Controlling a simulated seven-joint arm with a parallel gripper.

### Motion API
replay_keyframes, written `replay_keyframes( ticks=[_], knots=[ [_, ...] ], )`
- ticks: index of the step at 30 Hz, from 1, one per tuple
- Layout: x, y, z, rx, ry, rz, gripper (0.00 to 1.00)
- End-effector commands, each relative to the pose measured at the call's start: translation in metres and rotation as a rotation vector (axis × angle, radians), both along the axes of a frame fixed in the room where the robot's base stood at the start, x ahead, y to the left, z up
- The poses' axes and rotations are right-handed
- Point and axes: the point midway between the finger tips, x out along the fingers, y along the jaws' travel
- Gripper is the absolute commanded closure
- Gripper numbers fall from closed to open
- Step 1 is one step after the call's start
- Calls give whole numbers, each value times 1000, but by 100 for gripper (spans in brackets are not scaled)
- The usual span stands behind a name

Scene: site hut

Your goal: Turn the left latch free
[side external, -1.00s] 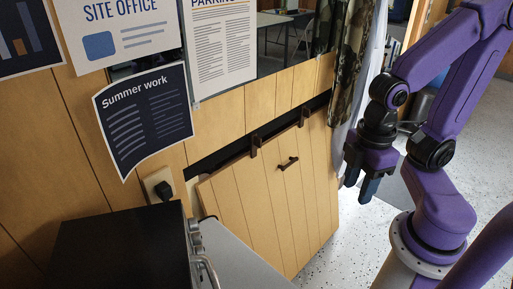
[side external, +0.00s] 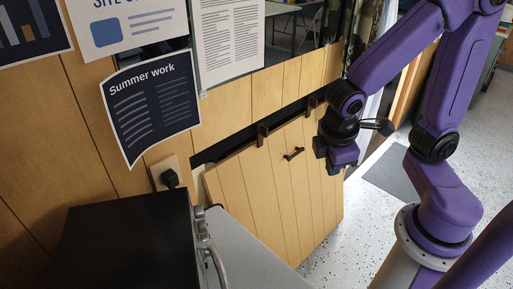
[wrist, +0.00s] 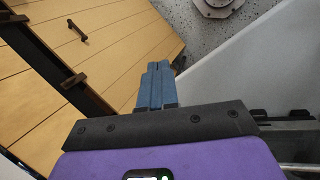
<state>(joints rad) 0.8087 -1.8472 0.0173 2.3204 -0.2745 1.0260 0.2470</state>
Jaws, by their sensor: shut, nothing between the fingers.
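A wooden plank panel (side external: 265,195) leans a little out from the wall, with a dark gap along its top edge. The left latch (side external: 262,134), a small dark brown piece, stands across that edge. It shows in the wrist view as the nearer latch (wrist: 73,80). The right latch (side external: 312,103) is farther along; the wrist view has it at the upper left corner (wrist: 12,18). My gripper (side external: 336,172) overlaps the panel's right side in the side view. In the wrist view its blue fingers (wrist: 157,68) are together, empty, and apart from both latches.
A dark handle (side external: 293,154) sits on the panel. A black appliance (side external: 125,240) with knobs and a metal handle stands on a grey counter (side external: 255,255) at front left. A plug (side external: 170,179) sticks out from a wall socket. Speckled floor (side external: 325,255) is clear right of the panel.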

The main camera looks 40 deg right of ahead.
Motion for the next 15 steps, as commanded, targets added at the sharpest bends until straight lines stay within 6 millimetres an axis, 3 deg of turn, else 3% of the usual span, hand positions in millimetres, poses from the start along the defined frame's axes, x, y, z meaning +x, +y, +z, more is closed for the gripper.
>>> replay_keyframes(
  ticks=[15],
  knots=[
    [143, 2, -55, -500, -341, -157, 100]
  ],
)
